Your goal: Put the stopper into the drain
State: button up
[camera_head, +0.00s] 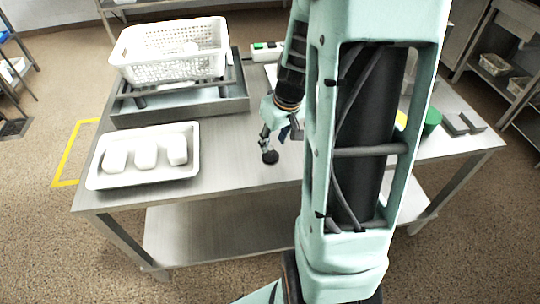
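A small dark round piece (270,157), which looks like the stopper, is on or just above the steel table near its middle. My gripper (268,146) points down right at it, and its tip seems to meet the piece. The fingers are small and partly hidden by my arm, so I cannot tell whether they are closed on it. A shallow grey metal basin (185,112) stands at the back left of the table. No drain opening shows in it; a basket and rack cover much of its inside.
A white perforated basket (170,70) rests on a dark rack over the basin. A white tray (190,178) with several white blocks lies at front left. A green round object (432,122) and grey blocks (464,123) are at right. My arm hides the table's middle right.

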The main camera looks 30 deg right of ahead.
aim_at(271, 147)
jog(key=shift+b+x, duration=0.3)
jog(key=shift+x, duration=2.4)
jog(key=shift+w+r, duration=0.1)
jog(key=shift+w, duration=0.05)
grip_shut()
